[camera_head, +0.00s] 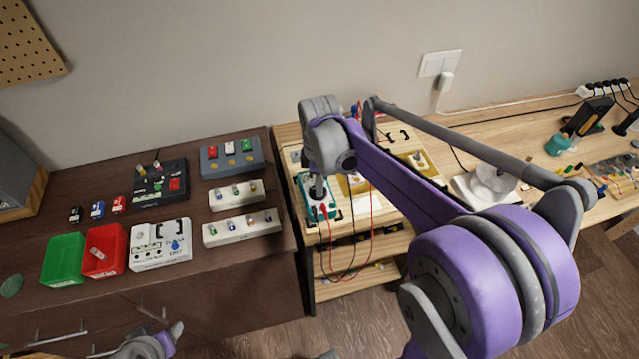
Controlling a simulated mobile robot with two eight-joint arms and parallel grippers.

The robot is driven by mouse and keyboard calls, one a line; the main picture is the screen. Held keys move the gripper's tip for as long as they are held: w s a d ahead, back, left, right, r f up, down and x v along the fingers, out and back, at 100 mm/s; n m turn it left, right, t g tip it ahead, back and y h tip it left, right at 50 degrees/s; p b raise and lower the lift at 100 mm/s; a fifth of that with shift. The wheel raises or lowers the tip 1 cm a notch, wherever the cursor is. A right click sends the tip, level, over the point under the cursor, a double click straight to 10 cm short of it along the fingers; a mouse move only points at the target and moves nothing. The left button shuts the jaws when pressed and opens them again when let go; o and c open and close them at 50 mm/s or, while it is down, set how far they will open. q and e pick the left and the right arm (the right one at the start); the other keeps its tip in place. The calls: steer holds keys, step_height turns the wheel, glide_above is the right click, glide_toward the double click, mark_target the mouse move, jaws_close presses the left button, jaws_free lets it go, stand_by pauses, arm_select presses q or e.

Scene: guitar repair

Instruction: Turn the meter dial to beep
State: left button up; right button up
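The meter (331,213) is a teal-edged box lying near the left end of the light wood bench, with red and black leads running from it. My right arm reaches across the bench, and my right gripper (318,194) points down over the meter. The gripper and wrist cover the dial, so its setting is hidden. I cannot tell whether the fingers touch the dial or whether they are open or shut. My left arm shows only in part at the bottom left edge, in front of the dark cabinet, and its fingers are not clear.
The dark cabinet top (100,212) on the left holds a green bin (63,262), a red bin (104,262), a white box (160,250) and several switch boxes. Farther right on the bench are a white-based device (486,188) and small tools. A wall stands behind.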

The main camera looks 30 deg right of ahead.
steer(key=o, duration=0.4)
step_height(320, 180, up, 11)
steer(key=shift+p, duration=0.35)
steer(key=shift+s+f, duration=0.1)
stand_by(0.4)
